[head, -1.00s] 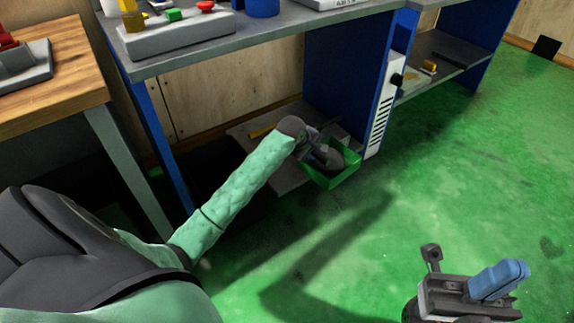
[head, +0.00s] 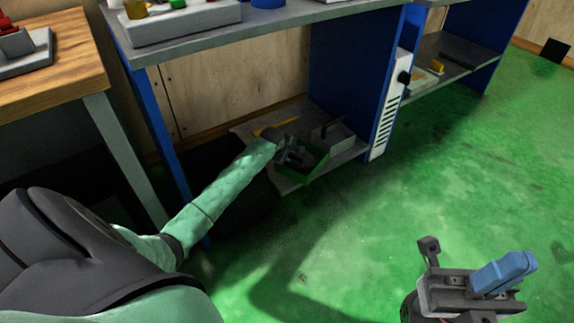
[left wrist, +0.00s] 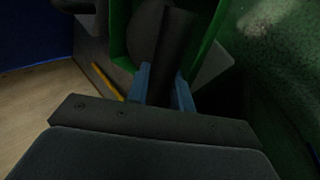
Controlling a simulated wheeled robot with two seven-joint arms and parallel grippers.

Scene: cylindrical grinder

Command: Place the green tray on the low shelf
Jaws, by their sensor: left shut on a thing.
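The green tray (head: 317,168) is at the low grey shelf (head: 343,153) under the workbench, near its front edge. I cannot tell whether it touches the shelf. My left gripper (head: 291,157) is shut on the tray's near-left side.
A grey box-like item (head: 333,134) stands on the shelf right behind the tray. A yellow item (head: 277,127) lies at the shelf's back left. A blue panel (head: 352,75) closes the shelf's right side. A blue leg (head: 163,135) stands left. Green floor is clear in front.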

